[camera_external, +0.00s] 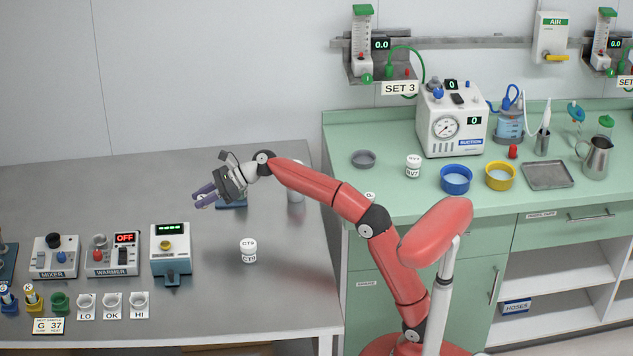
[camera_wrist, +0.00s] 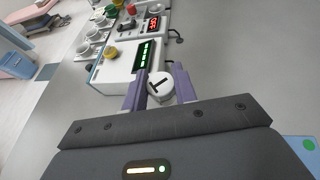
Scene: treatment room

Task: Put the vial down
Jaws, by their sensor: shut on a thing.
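My gripper (camera_external: 205,196) is raised above the grey steel table at its middle and points left. In the wrist view its two purple fingers (camera_wrist: 159,92) are shut on a vial with a white cap (camera_wrist: 160,84) marked with a dark letter like a T. The vial's body is hidden below the cap, and I cannot make the vial out in the external view. The table top (camera_external: 90,190) is bare to the left of and behind the gripper.
A white vial labelled CT8 (camera_external: 249,252) stands on the table. A blue device with a display (camera_external: 171,255), a warmer (camera_external: 113,257), a mixer (camera_external: 54,259) and cups LO, OK and HI (camera_external: 112,304) stand front left. A blue item (camera_external: 232,206) lies below my gripper.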

